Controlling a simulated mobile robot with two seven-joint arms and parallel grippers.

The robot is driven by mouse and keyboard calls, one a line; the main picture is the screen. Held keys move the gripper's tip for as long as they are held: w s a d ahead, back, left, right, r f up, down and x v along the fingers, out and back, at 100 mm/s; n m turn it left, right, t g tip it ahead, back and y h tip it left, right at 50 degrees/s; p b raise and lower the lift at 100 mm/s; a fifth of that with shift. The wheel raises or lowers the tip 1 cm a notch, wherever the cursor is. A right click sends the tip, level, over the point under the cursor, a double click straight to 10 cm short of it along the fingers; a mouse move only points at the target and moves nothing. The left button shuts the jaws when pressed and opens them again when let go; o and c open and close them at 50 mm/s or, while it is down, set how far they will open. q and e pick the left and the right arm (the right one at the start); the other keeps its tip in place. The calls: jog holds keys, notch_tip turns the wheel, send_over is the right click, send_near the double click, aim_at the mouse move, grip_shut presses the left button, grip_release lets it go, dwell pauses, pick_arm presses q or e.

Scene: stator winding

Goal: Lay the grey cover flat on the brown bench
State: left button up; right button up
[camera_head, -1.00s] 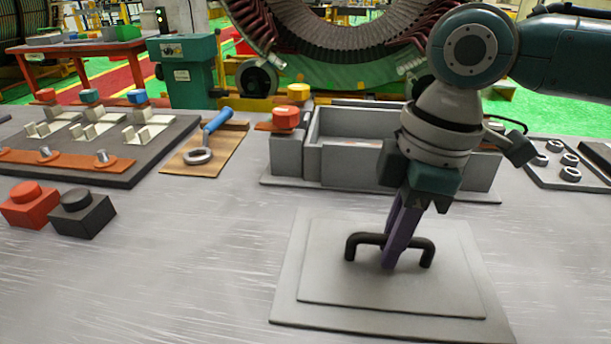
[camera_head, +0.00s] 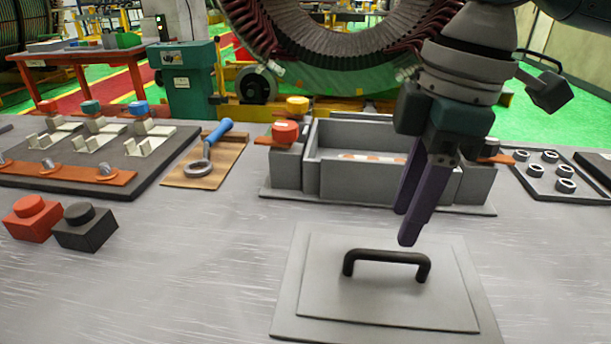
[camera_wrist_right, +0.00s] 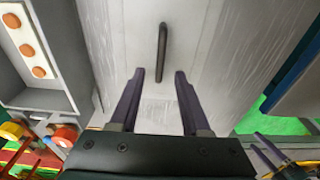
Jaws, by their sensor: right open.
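The grey cover (camera_head: 330,301) is a flat plate on a wider base, with a black bar handle (camera_head: 388,258) on top. It lies flat on the bench top (camera_head: 180,285), which looks grey here, not brown. My right gripper (camera_head: 405,227) is open and empty, above and behind the handle and apart from it. In the right wrist view the open fingertips (camera_wrist_right: 159,72) point toward the handle (camera_wrist_right: 162,52), with clear space between.
A blue-handled tool (camera_head: 208,145) lies on a brown board. Red (camera_head: 32,217) and black (camera_head: 86,229) blocks sit at left. A dark tray with several rings (camera_head: 545,180) is at right. The front left bench is clear.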

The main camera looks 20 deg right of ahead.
aim_at(401, 253)
notch_tip(401, 253, up, 4)
jog(key=s+a+f+m, duration=0.1)
jog(key=s+a+f, duration=0.1)
jog(key=a, duration=0.1)
jog(key=s+a+f+t+y, duration=0.1)
jog(key=s+a+f, duration=0.2)
jog(key=a, duration=0.1)
jog(key=s+a+f+m+t+y, duration=0.1)
jog(key=s+a+f, duration=0.1)
jog(key=a, duration=0.1)
jog(key=shift+s+a+f+m, duration=0.15)
jog(key=shift+a+f+m, duration=0.15)
jog(key=shift+f, duration=0.1)
jog(key=s+m, duration=0.1)
jog(key=s+d+f+m, duration=0.1)
jog(key=s+m, duration=0.1)
jog(key=shift+s+d+f+m+t+h, duration=0.2)
jog(key=shift+s+d+m+t+h, duration=0.1)
jog(key=shift+d+m+t+h, duration=0.1)
jog(key=s+d+m, duration=0.1)
jog(key=s+d+m+h, duration=0.1)
jog(key=s+d, duration=0.1)
jog(key=s+d+f+m+h, duration=0.1)
jog(key=d, duration=0.1)
jog(key=shift+s, duration=0.4)
jog(key=shift+r+p, duration=0.1)
jog(key=shift+p, duration=0.2)
notch_tip(401, 253, up, 50)
jog(key=p, duration=4.9)
jog(key=shift+p, duration=0.35)
